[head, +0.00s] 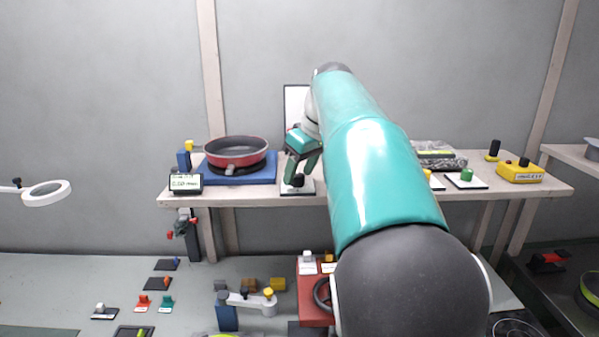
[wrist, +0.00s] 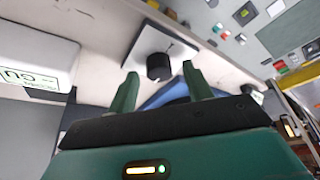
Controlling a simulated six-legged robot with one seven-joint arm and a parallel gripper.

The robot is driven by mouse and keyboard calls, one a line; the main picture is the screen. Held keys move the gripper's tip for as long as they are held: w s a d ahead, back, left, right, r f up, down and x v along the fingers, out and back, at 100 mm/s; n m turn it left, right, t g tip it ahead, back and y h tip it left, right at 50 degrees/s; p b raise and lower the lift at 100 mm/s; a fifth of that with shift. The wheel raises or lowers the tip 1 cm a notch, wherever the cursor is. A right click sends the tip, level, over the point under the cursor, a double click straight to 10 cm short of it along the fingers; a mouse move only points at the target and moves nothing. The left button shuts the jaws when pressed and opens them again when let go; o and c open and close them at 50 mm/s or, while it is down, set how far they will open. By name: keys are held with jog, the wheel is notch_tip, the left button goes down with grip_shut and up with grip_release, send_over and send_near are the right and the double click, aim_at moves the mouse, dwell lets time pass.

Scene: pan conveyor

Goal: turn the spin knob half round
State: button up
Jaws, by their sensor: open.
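A black round knob (head: 298,180) stands on a white plate (head: 285,188) on the shelf, below my gripper (head: 301,169). I take it as the spin knob; no label is readable. In the wrist view the black knob (wrist: 158,66) sits on the white plate (wrist: 146,43), with a thin dark pointer line beside it. My gripper's two green fingers (wrist: 160,80) are apart, one to each side of the knob in that picture. The gripper is open and empty. I cannot tell whether the fingers are level with the knob or touch it.
A red pan (head: 236,150) rests on a blue mat (head: 241,180) left of the knob. A small display (head: 186,182) stands farther left. A green knob (head: 467,174) and a yellow box (head: 520,172) are on the right. A white-faced panel (head: 293,105) rises behind the gripper.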

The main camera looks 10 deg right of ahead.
jog(key=shift+w+a+f, duration=0.1)
jog(key=shift+w+f, duration=0.05)
jog(key=shift+f, duration=0.25)
jog(key=c, duration=1)
jog(key=shift+o, duration=0.2)
jog(key=shift+m, duration=0.4)
